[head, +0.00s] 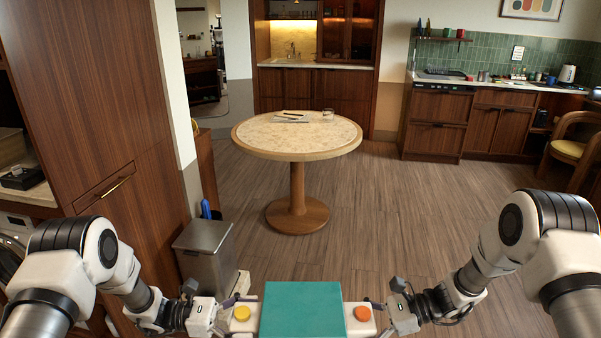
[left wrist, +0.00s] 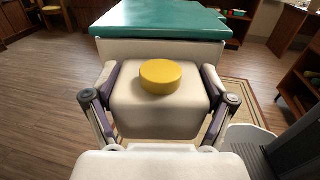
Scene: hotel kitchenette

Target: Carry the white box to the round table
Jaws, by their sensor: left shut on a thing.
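The white box shows its teal lid (head: 302,309) at the bottom middle of the head view. Its left side has a white handle block with a yellow disc (head: 242,313); its right side has one with an orange disc (head: 362,314). My left gripper (head: 233,310) is shut on the left handle block, its fingers on both sides in the left wrist view (left wrist: 160,102). My right gripper (head: 380,313) is at the right handle block; its finger gap is not clear. The round table (head: 260,141), with a pale top and wooden pedestal, stands ahead, apart from the box.
A notepad with pens (head: 291,117) and a glass (head: 328,114) are on the table's far part. A grey bin (head: 204,253) stands at left beside the tall wooden cabinet (head: 95,90). Open wooden floor (head: 400,225) lies ahead and right, up to the kitchen counter (head: 480,84).

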